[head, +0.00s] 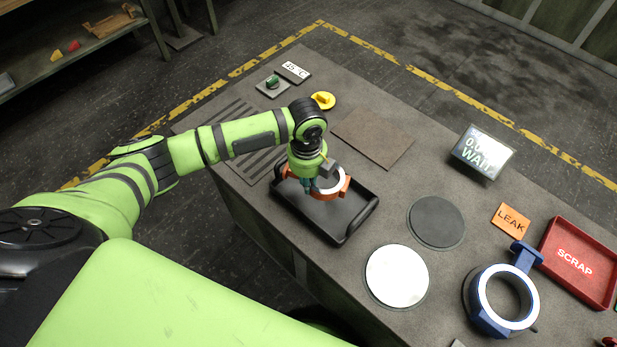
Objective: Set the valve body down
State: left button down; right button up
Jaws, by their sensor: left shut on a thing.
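The valve body (343,190) is orange with a pale ring-shaped face, and it shows in the head view at or just above the black tray (347,234). My left gripper (312,186) comes down from above and is shut on its left side. The gripper and wrist hide part of the valve body. I cannot tell whether it touches the tray floor. My right gripper is not in view.
A blue ring-shaped fixture (483,312) stands at lower right, near a red SCRAP tray (548,247) and an orange LEAK card (510,220). A white disc (397,277), a dark disc (436,222), a brown mat (373,139), a WAIT display (483,153) and a yellow part (323,100) surround the tray.

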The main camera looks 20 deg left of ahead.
pick_arm(q)
jog(key=shift+w+d+r, duration=0.1)
jog(key=shift+r, duration=0.1)
jog(key=shift+r+p, duration=0.15)
jog(key=shift+p, duration=0.25)
jog(key=shift+f+b, duration=0.3)
jog(key=shift+f, duration=0.2)
jog(key=shift+f+b, duration=0.95)
jog(key=shift+f, duration=0.55)
jog(key=shift+f+b, duration=0.7)
jog(key=shift+f, duration=0.7)
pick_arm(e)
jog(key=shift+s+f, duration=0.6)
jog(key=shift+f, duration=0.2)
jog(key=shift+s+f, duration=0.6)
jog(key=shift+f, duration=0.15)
pick_arm(q)
jog(key=shift+f, duration=0.2)
jog(key=c, duration=1.1)
grip_release()
